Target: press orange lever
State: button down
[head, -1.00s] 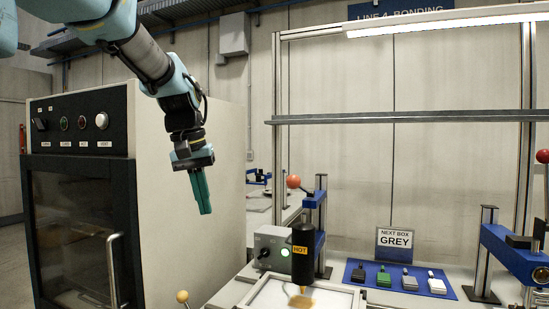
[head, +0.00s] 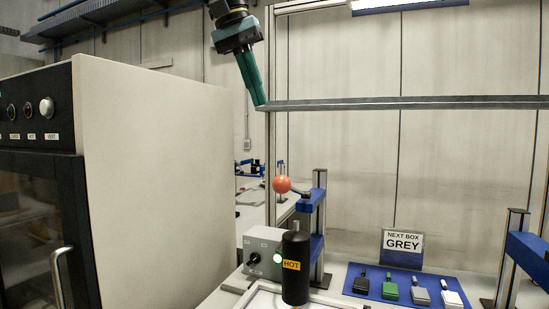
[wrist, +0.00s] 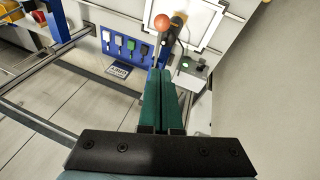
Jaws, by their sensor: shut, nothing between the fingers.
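The lever's orange ball knob (head: 281,184) sits on a short arm at the blue press post (head: 318,205), beside the black cylinder marked HOT (head: 295,268). My gripper (head: 260,102) has green fingers, shut and empty, pointing down in the air above and a little left of the knob in the head view. In the wrist view the closed fingertips (wrist: 161,72) point toward the orange knob (wrist: 162,22), with a clear gap between them. The knob shows no contact with my gripper.
A grey control box (head: 264,252) with a green light stands left of the cylinder. A blue mat (head: 376,292) with several tools lies at right, under a GREY sign (head: 403,245). A large oven cabinet (head: 150,190) fills the left. A metal rail (head: 400,103) crosses behind.

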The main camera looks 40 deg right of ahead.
jog(key=shift+s+a+f+p+x, duration=0.1)
jog(key=shift+s+a+p+x, duration=0.25)
jog(key=shift+x, duration=1.8)
jog(key=shift+s+a+f+p+x, duration=0.15)
jog(key=shift+s+a+p+x, duration=0.2)
jog(key=shift+x, duration=1.75)
jog(key=shift+s+a+f+p+x, duration=0.1)
jog(key=shift+s+a+p+x, duration=0.25)
jog(key=shift+x, duration=1.8)
